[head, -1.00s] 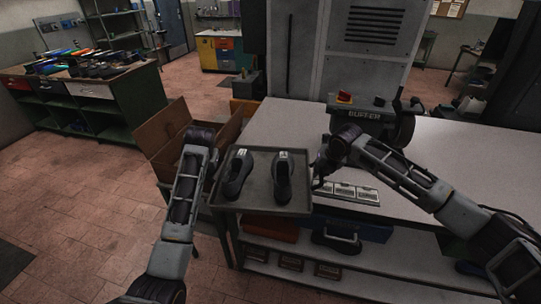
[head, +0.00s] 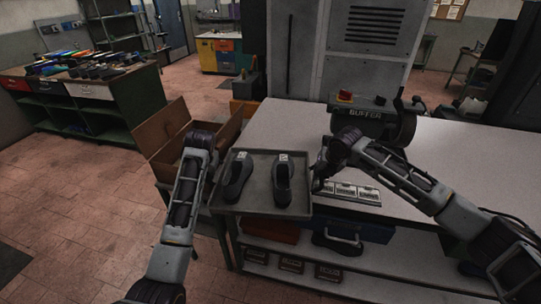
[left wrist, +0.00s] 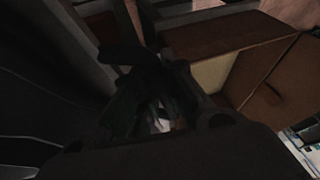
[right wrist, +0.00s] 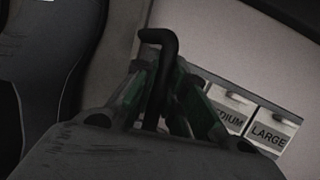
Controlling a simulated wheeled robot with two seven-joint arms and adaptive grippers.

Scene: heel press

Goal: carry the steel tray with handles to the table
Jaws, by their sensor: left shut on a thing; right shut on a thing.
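The steel tray (head: 262,205) is a grey, shallow tray over the front left corner of the white-topped table (head: 284,128). Its near edge sticks out past the table's front; whether it touches the top I cannot tell. Two dark shoes, one left (head: 238,180) and one right (head: 283,182), stand in it with pale labels. My left gripper (head: 212,182) is shut at the tray's left side; the left wrist view is too dark to show its grip clearly. My right gripper (right wrist: 160,105) is shut on the tray's black bent handle (right wrist: 157,60) at the right side.
An open cardboard box (head: 165,140) is at the left behind my left arm. The table's right part is clear. Bins sit on the shelf below.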

